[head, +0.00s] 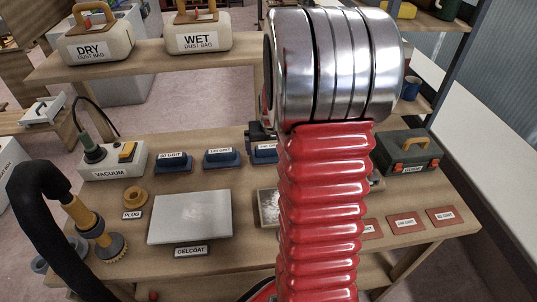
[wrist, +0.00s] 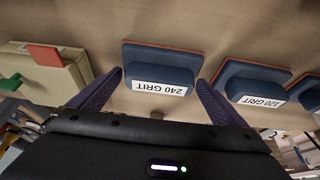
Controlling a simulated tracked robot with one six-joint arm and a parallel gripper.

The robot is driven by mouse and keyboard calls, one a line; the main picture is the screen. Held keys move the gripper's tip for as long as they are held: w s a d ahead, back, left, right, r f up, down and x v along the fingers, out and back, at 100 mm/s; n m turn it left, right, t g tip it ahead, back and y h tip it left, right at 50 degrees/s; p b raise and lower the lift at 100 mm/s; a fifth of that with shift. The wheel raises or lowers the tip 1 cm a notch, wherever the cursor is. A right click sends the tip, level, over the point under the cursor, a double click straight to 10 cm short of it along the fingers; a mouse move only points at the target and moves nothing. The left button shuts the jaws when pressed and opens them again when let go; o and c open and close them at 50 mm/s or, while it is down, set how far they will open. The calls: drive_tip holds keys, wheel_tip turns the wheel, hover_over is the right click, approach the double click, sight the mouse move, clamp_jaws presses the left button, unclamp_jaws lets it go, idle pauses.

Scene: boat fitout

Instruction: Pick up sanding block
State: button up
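Several blue sanding blocks with orange-red undersides lie in a row on the workbench. The 240 grit block (wrist: 160,77) lies between and just beyond my gripper's fingers in the wrist view, apart from them as far as I can tell. In the head view this block (head: 265,153) is partly hidden by my red arm. My gripper (wrist: 160,80) is open and empty, its two dark purple fingers spread either side of the block. In the head view only a dark bit of my gripper (head: 262,135) shows. The 120 grit block (head: 221,158) and 80 grit block (head: 173,162) lie to the left.
A vacuum box (head: 112,160), a gelcoat panel (head: 190,217) and a plug (head: 136,198) are on the bench. A green case (head: 408,152) and red sanding sheets (head: 405,223) are at right. Dust bags (head: 203,32) stand on a shelf behind. A beige box (wrist: 45,75) is left in the wrist view.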

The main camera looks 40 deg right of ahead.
sight(269, 146)
drive_tip(key=c, duration=0.7)
drive_tip(key=shift+r, duration=0.1)
wheel_tip(269, 146, up, 10)
idle(0.4)
drive_tip(key=o, duration=0.7)
drive_tip(key=c, duration=0.5)
drive_tip(key=shift+o, duration=0.2)
